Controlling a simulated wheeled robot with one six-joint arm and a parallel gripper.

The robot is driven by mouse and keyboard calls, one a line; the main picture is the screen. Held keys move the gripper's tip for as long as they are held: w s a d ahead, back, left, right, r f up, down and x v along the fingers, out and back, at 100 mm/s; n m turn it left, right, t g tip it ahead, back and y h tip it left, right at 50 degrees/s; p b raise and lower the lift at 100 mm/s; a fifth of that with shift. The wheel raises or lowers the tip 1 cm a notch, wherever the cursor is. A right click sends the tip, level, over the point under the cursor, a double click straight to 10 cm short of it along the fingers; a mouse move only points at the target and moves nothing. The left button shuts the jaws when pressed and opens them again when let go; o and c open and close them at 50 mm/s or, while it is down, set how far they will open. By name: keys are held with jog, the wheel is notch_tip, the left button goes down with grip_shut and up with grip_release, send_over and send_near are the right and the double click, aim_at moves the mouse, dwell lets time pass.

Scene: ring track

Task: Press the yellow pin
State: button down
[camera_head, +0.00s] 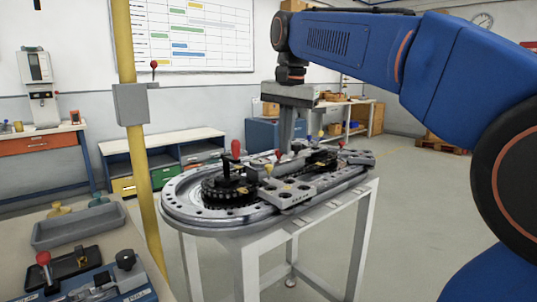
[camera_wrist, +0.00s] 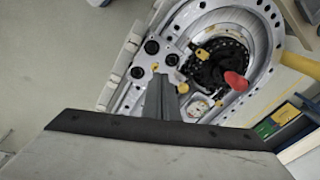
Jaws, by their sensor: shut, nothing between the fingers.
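The ring track (camera_head: 215,226) is a grey metal oval on a white-legged table. A small yellow-topped pin (camera_head: 269,168) stands near the front of the track, beside a grey plate with dark round holes (camera_head: 292,192). What looks like the same yellow knob shows in the wrist view (camera_wrist: 183,88), just right of the fingers. My gripper (camera_head: 285,150) points down over the track, shut and empty, its fingertips behind and right of the pin in the head view. In the wrist view its fingers (camera_wrist: 167,78) appear close beside the knob; contact cannot be told.
A red knob (camera_head: 236,148) stands on the black toothed wheel (camera_head: 228,188) left of the yellow pin; it also shows in the wrist view (camera_wrist: 235,80). A yellow post (camera_head: 143,180) rises at the left. A bench with a grey tray (camera_head: 78,226) is front left. Floor at right is clear.

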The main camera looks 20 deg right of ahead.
aim_at(269, 165)
jog(key=w+a+r+m+g, duration=0.1)
jog(key=w+r+m, duration=0.3)
jog(key=w+r, duration=0.4)
jog(key=shift+w+m+g, duration=0.3)
jog(key=shift+w+m, duration=0.1)
jog(key=shift+w, duration=0.45)
notch_tip(269, 165, down, 14)
jog(key=shift+r, duration=0.1)
dwell(0.4)
jog(key=shift+f, duration=1)
jog(key=shift+r, duration=0.4)
notch_tip(269, 165, up, 13)
jog(key=shift+r, duration=0.2)
